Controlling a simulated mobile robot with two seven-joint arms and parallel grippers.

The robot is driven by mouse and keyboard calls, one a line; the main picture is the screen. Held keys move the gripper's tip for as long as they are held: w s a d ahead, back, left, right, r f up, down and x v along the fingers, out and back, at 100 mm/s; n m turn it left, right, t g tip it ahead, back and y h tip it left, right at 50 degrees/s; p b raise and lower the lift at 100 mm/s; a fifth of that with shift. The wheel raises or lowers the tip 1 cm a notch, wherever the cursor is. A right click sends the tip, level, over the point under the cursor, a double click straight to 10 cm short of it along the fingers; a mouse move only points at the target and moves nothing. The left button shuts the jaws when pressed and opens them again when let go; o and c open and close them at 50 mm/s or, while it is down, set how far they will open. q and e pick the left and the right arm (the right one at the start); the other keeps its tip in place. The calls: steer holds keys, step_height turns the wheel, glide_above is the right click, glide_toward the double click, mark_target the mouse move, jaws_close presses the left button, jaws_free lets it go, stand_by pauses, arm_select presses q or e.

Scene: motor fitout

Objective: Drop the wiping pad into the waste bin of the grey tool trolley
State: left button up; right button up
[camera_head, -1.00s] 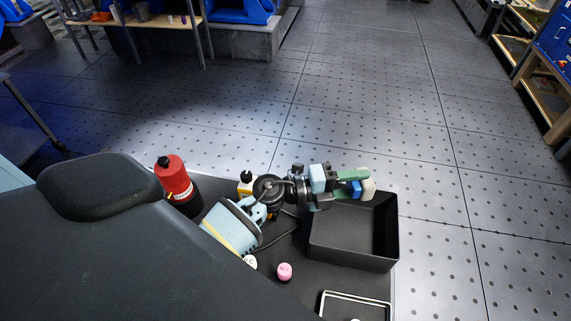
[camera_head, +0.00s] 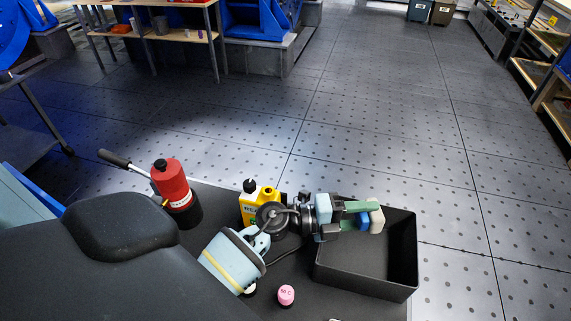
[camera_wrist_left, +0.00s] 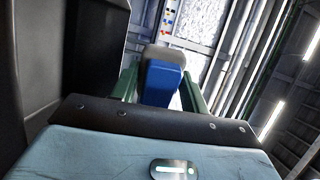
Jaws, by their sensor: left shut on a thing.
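The wiping pad, a small block with a blue part and a cream part (camera_head: 376,218), shows at the tip of my left gripper (camera_head: 358,212). The gripper's green fingers are shut on the pad. In the left wrist view the blue part of the pad (camera_wrist_left: 162,84) sits between the fingers. The waste bin (camera_head: 365,284) is a black open box on the dark top of the tool trolley (camera_head: 318,300). The gripper and pad appear over the bin's far edge in the head view; their height above it is hard to tell. My right gripper is out of view.
A yellow bottle (camera_head: 248,208) stands close behind my left wrist. A red and black bottle jack (camera_head: 173,192) with a handle is further left. A pink-capped item (camera_head: 286,294) sits left of the bin. Open perforated floor lies beyond the trolley.

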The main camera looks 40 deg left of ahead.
mark_target(363, 215)
arm_select(q)
steer(key=o, duration=1)
steer(key=shift+c, duration=0.2)
steer(key=shift+r, duration=0.1)
steer(key=shift+r, duration=0.35)
steer(key=r+p, duration=0.1)
steer(key=s+r+p, duration=0.1)
steer(key=r, duration=0.1)
steer(key=shift+d, duration=0.1)
steer(key=s+d+r+p, duration=0.1)
steer(key=s+d, duration=0.2)
steer(key=s, duration=1.1)
steer(key=shift+s+d+p, duration=0.2)
steer(key=shift+s+p, duration=0.1)
steer(key=shift+r, duration=0.1)
